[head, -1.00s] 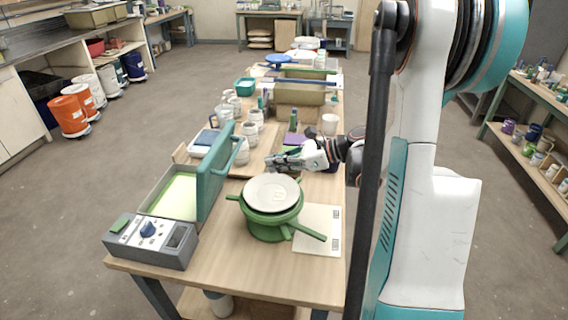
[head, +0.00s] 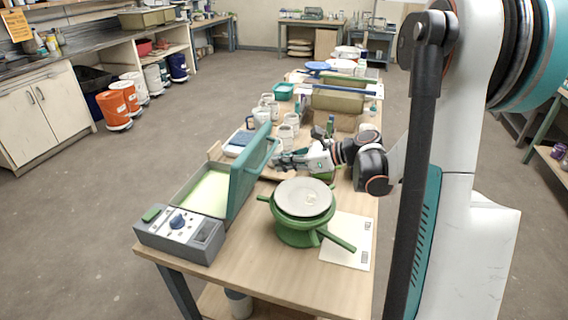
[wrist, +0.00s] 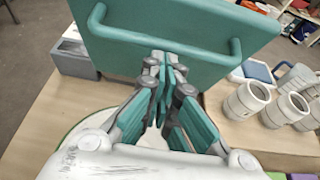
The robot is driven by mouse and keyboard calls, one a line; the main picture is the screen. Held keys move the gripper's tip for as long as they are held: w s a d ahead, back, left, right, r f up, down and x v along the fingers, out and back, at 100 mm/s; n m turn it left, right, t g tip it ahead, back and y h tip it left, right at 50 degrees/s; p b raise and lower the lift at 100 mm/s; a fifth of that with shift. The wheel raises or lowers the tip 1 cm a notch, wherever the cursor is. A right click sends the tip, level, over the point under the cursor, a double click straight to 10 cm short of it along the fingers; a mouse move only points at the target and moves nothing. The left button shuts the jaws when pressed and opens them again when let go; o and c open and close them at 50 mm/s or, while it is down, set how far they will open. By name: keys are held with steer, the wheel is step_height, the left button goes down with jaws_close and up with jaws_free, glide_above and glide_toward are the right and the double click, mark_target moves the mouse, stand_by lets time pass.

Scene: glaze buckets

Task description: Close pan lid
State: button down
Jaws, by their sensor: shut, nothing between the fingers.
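The pan is a grey rectangular electric pan (head: 181,240) with a pale yellow-green inside (head: 208,192), at the table's left front. Its teal lid (head: 243,178) stands open, nearly upright, on the pan's right side. A bar handle (head: 266,163) runs along the lid's outer face. In the wrist view the shut, empty fingers (wrist: 163,62) lie just below the lid's handle (wrist: 165,45) and in front of the lid (wrist: 200,20). I cannot tell whether they touch it.
A green pot (head: 295,235) topped by a pale plate (head: 304,197) stands just in front of my gripper. A white sheet (head: 352,235) lies to its right. White mugs (wrist: 247,99) stand on the table beyond the lid.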

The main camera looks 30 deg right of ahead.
mark_target(253, 141)
steer(key=shift+r, duration=0.1)
steer(key=w+a+r+g+h+p, duration=0.1)
steer(key=w+a+p, duration=0.1)
steer(key=p, duration=0.1)
steer(key=w+a+r+g+h+p, duration=0.1)
steer(key=w+a+r+p, duration=0.1)
steer(key=w+a+r+g+h+p, duration=0.1)
steer(key=w+a+r+g+p, duration=0.1)
steer(key=p, duration=0.1)
steer(key=shift+a+r+h+p, duration=0.15)
steer(key=shift+h+p, duration=0.2)
steer(key=shift+h, duration=0.05)
steer(key=w+a+f+g+h, duration=0.2)
steer(key=w+a+f, duration=0.3)
steer(key=w+a, duration=0.3)
steer(key=w+a+f+g+h, duration=0.3)
steer(key=w+a+f, duration=0.2)
steer(key=w+a, duration=0.3)
steer(key=shift+w+a+f+p, duration=0.15)
steer(key=shift+w+f+p, duration=0.15)
steer(key=shift+w+p, duration=0.15)
